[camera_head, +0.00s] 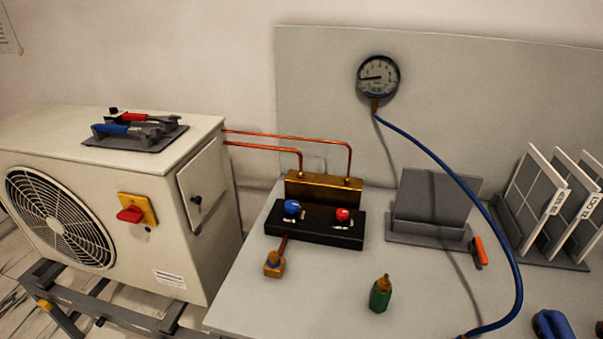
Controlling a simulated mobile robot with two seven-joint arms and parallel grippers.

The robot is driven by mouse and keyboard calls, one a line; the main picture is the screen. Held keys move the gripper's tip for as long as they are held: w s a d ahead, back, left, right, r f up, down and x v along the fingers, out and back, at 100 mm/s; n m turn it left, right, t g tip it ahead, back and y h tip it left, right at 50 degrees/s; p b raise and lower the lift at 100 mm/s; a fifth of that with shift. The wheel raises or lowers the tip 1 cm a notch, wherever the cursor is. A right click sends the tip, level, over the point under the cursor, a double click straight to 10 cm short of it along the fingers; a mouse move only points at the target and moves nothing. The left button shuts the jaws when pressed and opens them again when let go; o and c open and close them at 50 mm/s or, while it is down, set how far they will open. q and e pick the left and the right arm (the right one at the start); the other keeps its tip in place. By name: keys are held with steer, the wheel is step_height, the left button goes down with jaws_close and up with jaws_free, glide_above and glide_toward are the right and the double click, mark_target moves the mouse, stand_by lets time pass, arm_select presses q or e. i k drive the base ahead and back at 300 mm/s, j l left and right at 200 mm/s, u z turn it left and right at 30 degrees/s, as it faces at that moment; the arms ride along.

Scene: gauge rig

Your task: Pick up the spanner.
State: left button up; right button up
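No plain spanner can be made out for certain. Two tools lie side by side on a dark grey holder (157,143) on top of the white outdoor unit: one with a red handle (134,117) at the back and one with a blue handle (115,129) in front. Their grey metal ends point right; either could be the spanner, but I cannot tell which. A small tool with an orange handle (481,251) leans at the right side of a grey stand on the table.
The outdoor unit (125,262) stands left of the table (335,297). A black valve block (315,230), a green bottle-like fitting (380,294), a grey stand (428,230) and a panel rack (545,258) are on the table. A blue hose (503,238) hangs from the gauge (378,77).

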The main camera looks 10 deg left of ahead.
mark_target(122, 129)
steer(key=j, duration=3.65)
steer(key=k+j+z, duration=0.15)
steer(key=j, duration=0.65)
steer(key=j+z, duration=0.1)
steer(key=z, duration=1.3)
steer(key=i+j, duration=0.05)
